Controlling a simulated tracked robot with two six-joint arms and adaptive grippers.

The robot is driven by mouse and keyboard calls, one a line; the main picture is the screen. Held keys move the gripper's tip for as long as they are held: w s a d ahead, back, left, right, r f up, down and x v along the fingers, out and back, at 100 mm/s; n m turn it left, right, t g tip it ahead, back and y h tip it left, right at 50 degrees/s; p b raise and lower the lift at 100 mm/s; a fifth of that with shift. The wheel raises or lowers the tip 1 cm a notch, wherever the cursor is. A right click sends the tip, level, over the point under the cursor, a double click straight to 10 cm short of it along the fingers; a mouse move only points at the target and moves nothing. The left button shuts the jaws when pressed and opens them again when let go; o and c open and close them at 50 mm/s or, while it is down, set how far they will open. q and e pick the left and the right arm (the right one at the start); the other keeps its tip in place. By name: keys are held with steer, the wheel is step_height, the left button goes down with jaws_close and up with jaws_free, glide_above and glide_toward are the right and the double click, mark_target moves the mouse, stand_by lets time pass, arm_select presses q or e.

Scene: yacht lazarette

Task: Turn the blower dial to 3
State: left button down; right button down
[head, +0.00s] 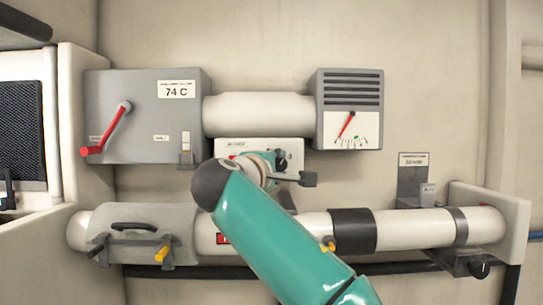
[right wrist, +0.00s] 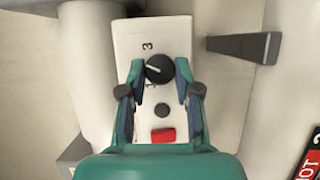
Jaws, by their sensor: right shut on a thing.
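The blower dial (right wrist: 160,68) is a round black knob with a white pointer line, on a white control panel (right wrist: 162,30). In the right wrist view the figures 3 and 1 show beside it, and the pointer aims left, between them. Any figure there is hidden by a finger. My right gripper (right wrist: 160,72) has one finger on each side of the dial and is shut on it. My left gripper is not in view.
A red button (right wrist: 163,135) and a small black knob (right wrist: 162,110) sit below the dial. A grey box with a red lever (head: 107,130) is at left, a vented gauge box (head: 347,105) at right. A large pipe (head: 400,229) runs below.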

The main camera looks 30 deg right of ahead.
steer(key=shift+r+m+y+p, duration=0.25)
steer(key=shift+m+y+p, duration=0.4)
steer(key=shift+m, duration=0.55)
steer(key=shift+f+m+g+y+p, duration=0.1)
steer(key=shift+m+g+y+p, duration=0.35)
steer(key=shift+m, duration=0.75)
steer(key=c, duration=1.2)
jaws_free()
steer(key=shift+f, duration=0.1)
steer(key=o, duration=0.4)
steer(key=shift+w, duration=0.2)
steer(key=shift+s, duration=0.15)
steer(key=v, duration=1.1)
steer(key=shift+s+a, duration=0.3)
